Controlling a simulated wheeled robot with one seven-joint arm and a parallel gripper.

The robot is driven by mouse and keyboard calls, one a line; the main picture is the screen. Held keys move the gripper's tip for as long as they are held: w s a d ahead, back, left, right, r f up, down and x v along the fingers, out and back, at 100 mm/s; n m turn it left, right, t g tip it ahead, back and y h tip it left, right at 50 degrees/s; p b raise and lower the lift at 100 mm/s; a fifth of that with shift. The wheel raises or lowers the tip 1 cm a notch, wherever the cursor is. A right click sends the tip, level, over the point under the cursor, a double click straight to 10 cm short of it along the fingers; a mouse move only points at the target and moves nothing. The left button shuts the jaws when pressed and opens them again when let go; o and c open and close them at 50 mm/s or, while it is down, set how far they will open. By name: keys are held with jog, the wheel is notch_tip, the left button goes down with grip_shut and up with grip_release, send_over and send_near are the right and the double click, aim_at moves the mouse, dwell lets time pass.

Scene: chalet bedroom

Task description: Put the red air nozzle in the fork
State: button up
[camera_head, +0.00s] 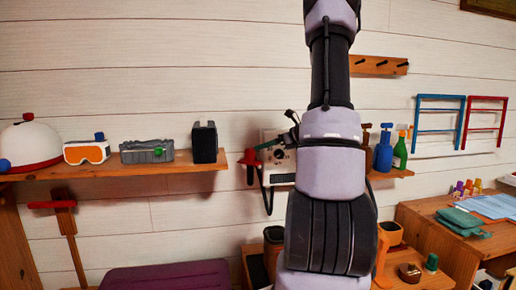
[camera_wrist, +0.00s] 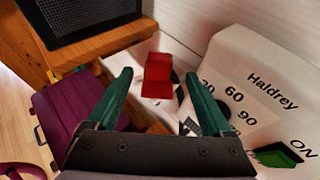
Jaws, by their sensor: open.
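The red air nozzle (camera_wrist: 158,72) shows in the wrist view as a red block, ahead of my gripper and between its fingers in the picture. In the head view a red piece (camera_head: 249,162), likely the same nozzle, is at the left side of the white wall unit (camera_head: 279,157), with a dark hose hanging below. My gripper (camera_wrist: 157,78) is open, with two teal fingers apart and nothing visibly held. I cannot tell whether either finger touches the nozzle. My arm hides much of the wall unit in the head view. I cannot make out the fork clearly.
The white unit (camera_wrist: 250,90), marked "Haldrey", is close on the right in the wrist view. A wooden shelf (camera_head: 200,166) with a black box (camera_head: 204,142) ends just left of the nozzle. A purple case (camera_head: 168,277) lies below. A blue bottle (camera_head: 384,150) stands right of my arm.

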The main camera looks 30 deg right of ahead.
jog(key=s+a+r+n+g, duration=0.35)
jog(key=s+a+n, duration=0.3)
jog(key=a, duration=0.35)
jog(key=s+a+r+n+g, duration=0.2)
jog(key=s+a+r+n, duration=0.4)
jog(key=a, duration=0.3)
jog(key=s+a+r+n+h, duration=0.1)
jog(key=s+n+h, duration=0.1)
jog(key=s+n, duration=0.5)
jog(key=s+a+r+n+h, duration=0.2)
jog(key=s+n, duration=0.4)
jog(key=s, duration=0.2)
jog(key=shift+a+r+n+t, duration=0.2)
jog(key=shift+n+t, duration=0.15)
jog(key=shift+t, duration=0.1)
jog(key=shift+w, duration=0.1)
